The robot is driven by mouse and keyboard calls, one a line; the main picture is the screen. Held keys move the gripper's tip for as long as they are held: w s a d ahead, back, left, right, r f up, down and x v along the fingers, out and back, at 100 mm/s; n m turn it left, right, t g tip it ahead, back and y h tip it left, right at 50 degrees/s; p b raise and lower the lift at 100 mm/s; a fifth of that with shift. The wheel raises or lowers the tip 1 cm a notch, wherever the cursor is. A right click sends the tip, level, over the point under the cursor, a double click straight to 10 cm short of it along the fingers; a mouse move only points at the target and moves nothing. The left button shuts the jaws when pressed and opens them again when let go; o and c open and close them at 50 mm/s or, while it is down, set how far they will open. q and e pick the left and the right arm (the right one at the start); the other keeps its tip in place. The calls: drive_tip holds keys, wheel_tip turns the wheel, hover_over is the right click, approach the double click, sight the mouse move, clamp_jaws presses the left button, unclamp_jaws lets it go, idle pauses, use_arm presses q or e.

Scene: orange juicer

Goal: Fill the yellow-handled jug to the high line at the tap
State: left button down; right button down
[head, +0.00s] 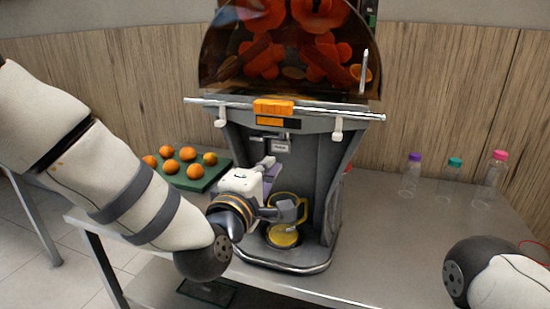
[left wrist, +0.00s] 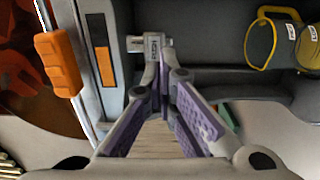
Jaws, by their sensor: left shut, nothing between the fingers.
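The clear jug with a yellow rim and handle (head: 303,209) stands under the juicer, partly hidden by my left wrist. A yellow disc shows at its bottom; I cannot tell if it is juice. In the left wrist view the jug (left wrist: 262,42) is at the upper right, with pale labels on its side. The tap (head: 281,146) is on the juicer front above the jug. My left gripper (head: 269,164) is shut and empty just below the tap. In the left wrist view the fingertips close beside the tap (left wrist: 148,43); contact is unclear. My right gripper is out of view.
The juicer (head: 325,170) stands on a grey table (head: 400,265). A green tray (head: 205,180) with several oranges is at left. Bottles with purple (head: 414,157), teal (head: 455,162) and pink (head: 500,155) caps stand at right.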

sight(279, 151)
use_arm(q)
drive_tip(key=x, duration=0.5)
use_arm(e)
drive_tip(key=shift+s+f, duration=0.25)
